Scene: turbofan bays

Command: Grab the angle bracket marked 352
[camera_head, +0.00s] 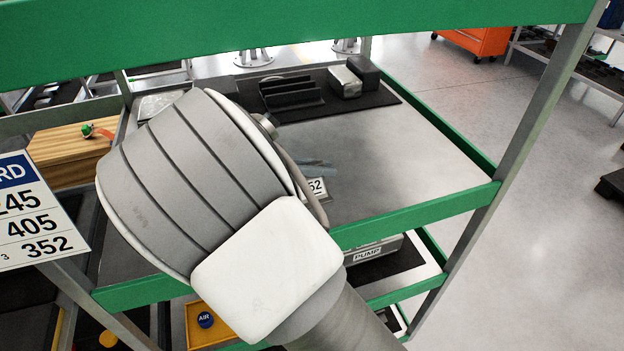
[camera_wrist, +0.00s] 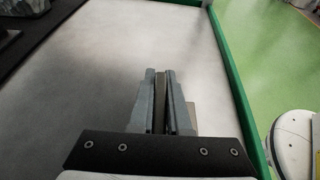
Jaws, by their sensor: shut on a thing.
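My gripper (camera_wrist: 160,76) is shut on a thin dark grey plate (camera_wrist: 159,90), seen nearly edge-on between its two fingers in the wrist view. It appears to be the angle bracket; its full shape and any marking on it are hidden. In the head view my arm hides most of the gripper; only bluish-grey finger parts (camera_head: 318,165) show above the shelf. Beside them a small white label (camera_head: 317,187) reads "52", its left part covered by my arm. A pale edge, perhaps this label, shows right of the fingers in the wrist view (camera_wrist: 192,116).
The grey shelf (camera_head: 400,150) has green rails and is clear around the gripper. A dark mat at its back holds a ribbed dark part (camera_head: 290,92) and a metal block (camera_head: 344,82). A post (camera_head: 530,120) stands right. A sign (camera_head: 38,215) lists 352.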

